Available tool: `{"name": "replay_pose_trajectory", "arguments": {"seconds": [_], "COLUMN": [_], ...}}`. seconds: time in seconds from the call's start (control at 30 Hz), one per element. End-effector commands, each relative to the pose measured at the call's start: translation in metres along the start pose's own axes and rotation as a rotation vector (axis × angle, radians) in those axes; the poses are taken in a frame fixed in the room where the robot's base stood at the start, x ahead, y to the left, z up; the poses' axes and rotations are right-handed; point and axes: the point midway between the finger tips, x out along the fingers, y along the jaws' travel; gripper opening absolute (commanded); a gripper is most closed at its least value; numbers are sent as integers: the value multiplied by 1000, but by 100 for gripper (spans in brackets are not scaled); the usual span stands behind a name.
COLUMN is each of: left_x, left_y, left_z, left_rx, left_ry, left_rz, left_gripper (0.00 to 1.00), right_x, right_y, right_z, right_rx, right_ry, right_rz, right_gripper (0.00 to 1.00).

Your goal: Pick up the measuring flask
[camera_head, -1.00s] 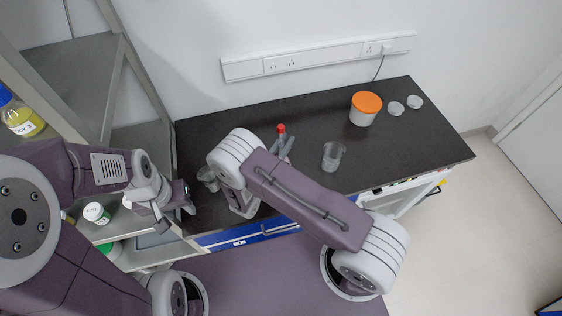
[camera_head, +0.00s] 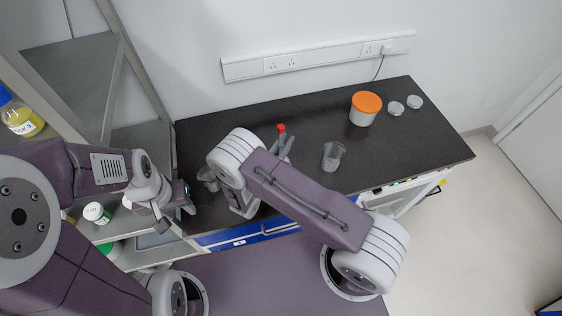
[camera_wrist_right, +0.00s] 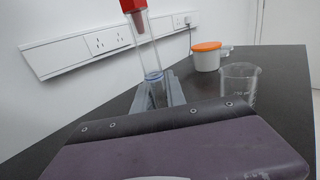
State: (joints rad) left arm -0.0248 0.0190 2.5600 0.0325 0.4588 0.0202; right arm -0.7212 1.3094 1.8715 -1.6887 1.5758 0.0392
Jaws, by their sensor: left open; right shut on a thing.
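The measuring flask, with a red stopper and a clear narrow neck, shows in the right wrist view (camera_wrist_right: 150,55). In the head view mainly its red stopper (camera_head: 281,128) shows. My right gripper (camera_head: 285,146) is shut on the flask, its grey fingers around the clear glass, also seen in the right wrist view (camera_wrist_right: 160,93). The flask is close to upright, slightly tilted in the wrist view. Its lower part is hidden by the fingers and my arm. My left gripper (camera_head: 184,207) is open and empty at the left end of the counter.
A clear beaker (camera_head: 333,156) stands to the right of my right gripper on the dark counter (camera_head: 410,140). Another clear vessel (camera_head: 206,176) is partly hidden at left. A white tub with orange lid (camera_head: 364,108) and two small dishes (camera_head: 396,108) stand further right. A metal shelf (camera_head: 130,90) borders the left.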

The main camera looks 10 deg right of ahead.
Motion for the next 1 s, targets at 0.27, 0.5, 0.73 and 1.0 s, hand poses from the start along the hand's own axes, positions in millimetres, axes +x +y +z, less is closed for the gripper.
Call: {"name": "replay_pose_trajectory", "arguments": {"seconds": [0.27, 0.5, 0.73, 1.0], "left_x": [0, 0, 3, 6], "left_y": [0, 0, 0, 0], "left_z": [0, 0, 0, 1], "left_rx": [0, 0, 0, 0], "left_ry": [0, 0, 0, 0], "left_rz": [0, 0, 0, 0], "left_gripper": [42, 42, 42, 42], "right_x": [0, 0, 0, 1], "right_y": [0, 0, 0, -11], "right_z": [0, 2, 21, 47], "right_rx": [-1, 0, 2, -3], "right_ry": [1, 1, 0, -1], "right_rz": [0, 0, 0, -1], "right_gripper": [0, 0, 0, 0]}}
